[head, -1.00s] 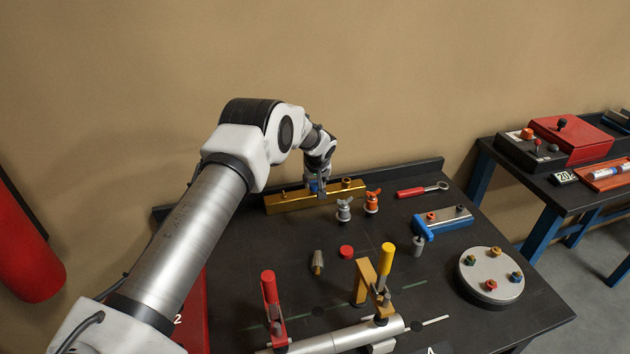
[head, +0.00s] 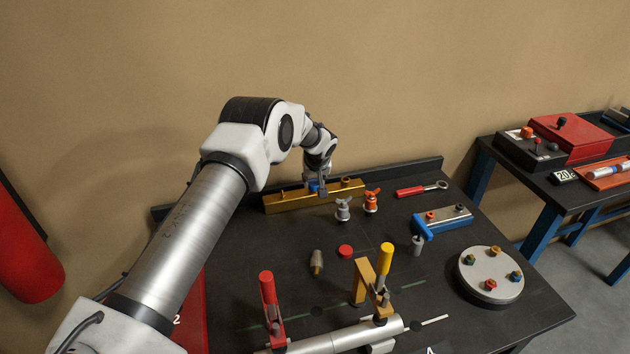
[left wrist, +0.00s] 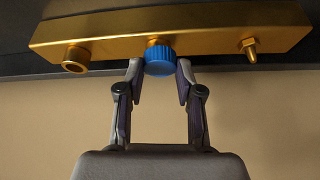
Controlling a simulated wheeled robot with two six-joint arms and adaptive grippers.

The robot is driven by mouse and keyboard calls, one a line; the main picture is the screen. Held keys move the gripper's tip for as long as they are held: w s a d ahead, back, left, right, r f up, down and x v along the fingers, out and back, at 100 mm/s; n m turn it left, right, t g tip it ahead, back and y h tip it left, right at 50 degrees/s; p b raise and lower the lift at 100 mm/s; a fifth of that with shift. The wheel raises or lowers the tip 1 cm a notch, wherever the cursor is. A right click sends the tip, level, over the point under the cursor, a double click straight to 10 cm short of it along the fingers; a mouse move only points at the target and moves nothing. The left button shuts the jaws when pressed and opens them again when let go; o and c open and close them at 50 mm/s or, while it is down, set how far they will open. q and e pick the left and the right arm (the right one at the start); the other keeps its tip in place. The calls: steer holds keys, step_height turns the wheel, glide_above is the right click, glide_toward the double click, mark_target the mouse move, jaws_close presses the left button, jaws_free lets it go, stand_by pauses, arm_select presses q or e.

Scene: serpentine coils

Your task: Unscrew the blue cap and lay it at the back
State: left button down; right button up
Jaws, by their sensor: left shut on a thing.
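The blue cap (left wrist: 160,61) is a ribbed round knob on the middle brass stub of the gold bar (left wrist: 110,46). In the left wrist view it sits between my left gripper's fingertips (left wrist: 158,72), which are shut on it. In the head view my left gripper (head: 319,190) reaches down to the gold bar (head: 290,201) near the back edge, and only a bit of the blue cap (head: 314,187) shows. The brass stub (left wrist: 157,42) still shows against the cap, so I cannot tell how far it is unscrewed. My right gripper is not in view.
A grey wing-nut post (head: 343,210) and an orange one (head: 371,202) stand just in front of the bar. A red disc (head: 345,251), a blue block (head: 442,222) and a round plate (head: 490,278) lie further forward and right. A raised ledge (head: 400,169) runs along the back.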

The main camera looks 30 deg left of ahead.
mark_target(313, 185)
arm_select(q)
steer(key=shift+a+r, duration=0.2)
steer(key=shift+r, duration=0.6)
steer(key=shift+s+a+r+p, duration=0.1)
steer(key=shift+a+r+p, duration=0.1)
steer(key=shift+p, duration=0.1)
steer(key=shift+d+r, duration=0.3)
steer(key=shift+r, duration=0.15)
step_height(313, 185, up, 2)
steer(key=shift+a+r+p, duration=0.1)
steer(key=shift+p, duration=0.7)
steer(key=shift+r+p, duration=0.35)
steer(key=shift+r, duration=0.45)
steer(key=shift+f, duration=0.1)
